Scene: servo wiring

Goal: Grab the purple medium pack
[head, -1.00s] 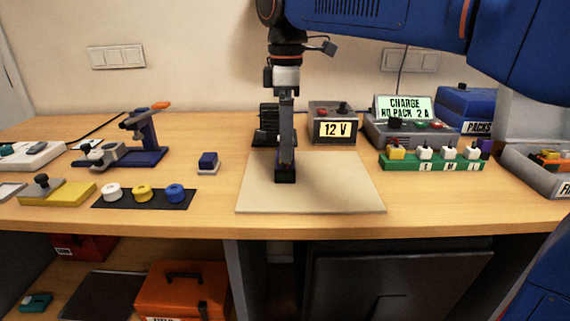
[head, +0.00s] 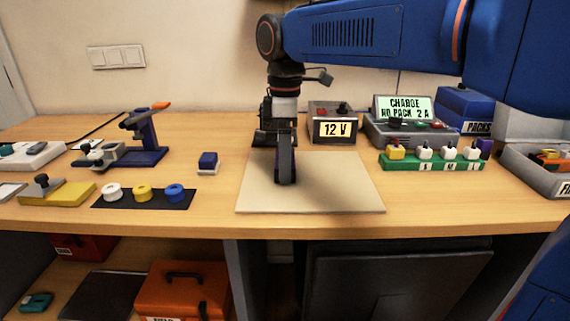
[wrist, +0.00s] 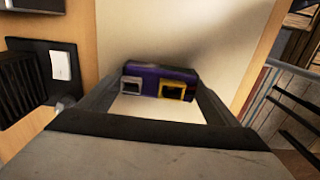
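A purple pack (wrist: 160,82) with a grey socket and a yellow-rimmed socket on its facing side lies between the fingertips in the wrist view. It is over the pale mat, with one finger beside each end. My gripper (head: 285,176) is low over the mat in the head view, fingers pointing down. It also shows in the wrist view (wrist: 160,85), with its fingers spread wide around the pack. Any gap at the pack's ends is very small. In the head view the near finger hides the pack.
The pale mat (head: 335,195) is otherwise clear. Behind it stand a 12 V unit (head: 332,123) and a charger (head: 410,130). A green rack (head: 430,163) is to the right, a small blue-topped block (head: 207,162) to the left. A blue PACKS box (head: 463,107) stands at the back right.

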